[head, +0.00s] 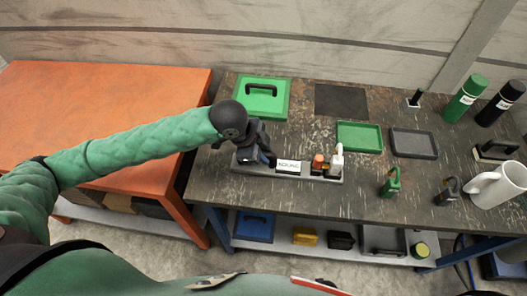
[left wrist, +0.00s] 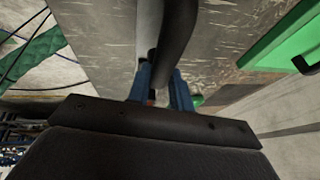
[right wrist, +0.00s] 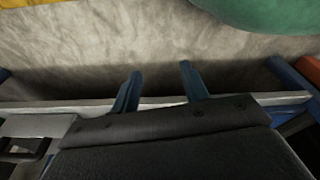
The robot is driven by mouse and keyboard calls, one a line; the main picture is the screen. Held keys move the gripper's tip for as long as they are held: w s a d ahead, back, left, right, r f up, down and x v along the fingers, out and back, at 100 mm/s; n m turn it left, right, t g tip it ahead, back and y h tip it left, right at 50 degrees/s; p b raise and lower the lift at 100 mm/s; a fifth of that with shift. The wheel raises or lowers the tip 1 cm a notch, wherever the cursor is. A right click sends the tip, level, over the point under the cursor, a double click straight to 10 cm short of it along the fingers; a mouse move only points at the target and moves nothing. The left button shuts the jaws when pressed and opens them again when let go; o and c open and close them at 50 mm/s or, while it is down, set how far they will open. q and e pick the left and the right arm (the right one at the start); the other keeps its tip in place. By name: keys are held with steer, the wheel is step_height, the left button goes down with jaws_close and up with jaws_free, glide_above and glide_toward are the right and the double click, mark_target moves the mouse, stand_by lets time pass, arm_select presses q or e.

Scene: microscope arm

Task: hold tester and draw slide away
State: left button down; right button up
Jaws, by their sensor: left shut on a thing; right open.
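A long grey tester base (head: 315,178) stands on the dark worktop, with a white printed label (head: 288,166) on its front. An orange-brown knob (head: 318,162) and a white upright part (head: 337,160) stand at its right end. My left gripper (head: 266,158) is at the left end of the base, shut; the wrist hides much of what it holds. In the left wrist view a dark rounded bar (left wrist: 172,45) passes in front of its blue fingers (left wrist: 160,95). No separate slide can be made out. My right gripper (right wrist: 158,82) is open and empty, away from the tester.
Behind the base are a green case (head: 262,98), a green tray (head: 360,137) and a dark tray (head: 414,143). To the right stand a green clamp-like item (head: 390,182), a dark one (head: 447,192) and a white mug (head: 497,186). An orange table (head: 105,100) is at left.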

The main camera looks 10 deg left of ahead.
jaws_close()
steer(key=w+r+m+t+y, duration=0.3)
steer(key=r+m+t, duration=0.1)
steer(key=r, duration=1.7)
steer(key=w+a+r+m+t+y, duration=0.1)
steer(key=w+r+m+t+y, duration=0.2)
steer(key=r, duration=1.9)
steer(key=w+r+m+t+y, duration=0.3)
steer(key=r+m+t, duration=0.3)
steer(key=r, duration=1.5)
steer(key=shift+w+a+r+m+y, duration=0.3)
steer(key=shift+w+r+m, duration=0.1)
steer(key=shift+w, duration=0.2)
